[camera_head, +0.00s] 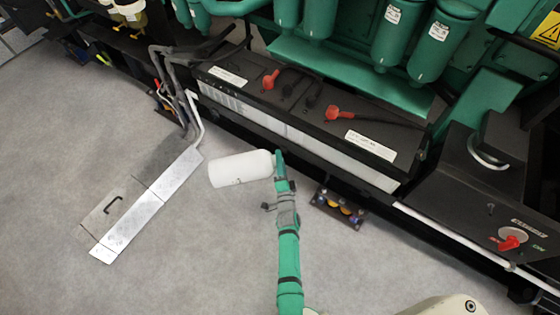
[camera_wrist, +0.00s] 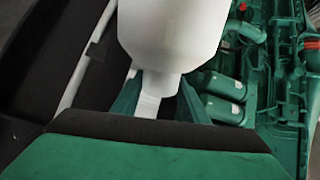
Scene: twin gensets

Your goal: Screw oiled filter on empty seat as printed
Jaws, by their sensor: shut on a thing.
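My gripper (camera_head: 279,162) is shut on a white cylinder (camera_head: 238,168), held sideways in front of the black battery tray. In the wrist view the white cylinder (camera_wrist: 172,30) narrows to a neck, and the green fingers of my gripper (camera_wrist: 160,98) close on that neck. I cannot tell whether it is the filter. Green canisters with white labels hang on the engine at the top: one canister (camera_head: 397,30) and another (camera_head: 440,42) to its right. Similar canisters (camera_wrist: 225,86) show in the wrist view. The label print is too small to read. I cannot make out an empty seat.
The battery tray (camera_head: 300,110) has red terminal caps (camera_head: 335,113). A black panel with a red switch (camera_head: 512,242) is at right. A small rack with coloured parts (camera_head: 340,208) stands by the base. A metal floor plate (camera_head: 130,218) lies at left. The grey floor is otherwise open.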

